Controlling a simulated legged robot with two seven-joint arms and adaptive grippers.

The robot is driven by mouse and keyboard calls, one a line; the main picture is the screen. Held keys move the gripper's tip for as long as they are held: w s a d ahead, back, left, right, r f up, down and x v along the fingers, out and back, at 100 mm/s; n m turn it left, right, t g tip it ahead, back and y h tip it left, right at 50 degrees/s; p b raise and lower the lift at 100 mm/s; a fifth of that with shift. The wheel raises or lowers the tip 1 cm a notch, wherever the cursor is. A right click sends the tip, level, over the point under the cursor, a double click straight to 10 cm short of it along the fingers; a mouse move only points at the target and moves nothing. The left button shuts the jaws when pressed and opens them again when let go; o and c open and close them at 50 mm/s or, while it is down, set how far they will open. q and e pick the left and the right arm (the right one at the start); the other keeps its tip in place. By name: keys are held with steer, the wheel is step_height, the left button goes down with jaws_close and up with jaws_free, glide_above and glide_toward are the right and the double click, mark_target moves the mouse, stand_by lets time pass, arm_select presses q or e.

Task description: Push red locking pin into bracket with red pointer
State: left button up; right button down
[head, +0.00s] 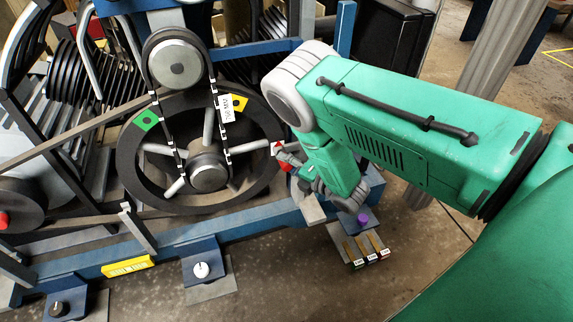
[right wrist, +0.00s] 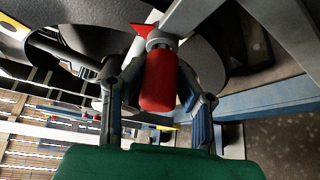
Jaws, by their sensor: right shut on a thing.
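The red locking pin (right wrist: 158,85) is a red cylinder between the two fingers of my right gripper (right wrist: 160,92) in the right wrist view. The gripper is shut on it. The pin's far end meets a light grey collar (right wrist: 158,40), and a red pointer (right wrist: 142,31) stands out beside that collar. How deep the pin sits is hidden. In the head view the red pointer (head: 277,148) is at the right rim of the large black wheel, with my right gripper (head: 288,163) close beside it. The bracket is mostly hidden by the gripper. My left gripper is out of view.
The spoked black wheel (head: 133,178) carries green (head: 146,120) and yellow (head: 239,103) tags. Blue frame beams (head: 180,227) run below it.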

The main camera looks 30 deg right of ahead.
steer(key=shift+w, duration=0.25)
steer(key=c, duration=1.1)
jaws_free()
steer(key=shift+s, duration=0.1)
steer(key=shift+s+d, duration=0.15)
steer(key=shift+s, duration=0.1)
steer(key=v, duration=1.1)
steer(key=shift+s, duration=0.15)
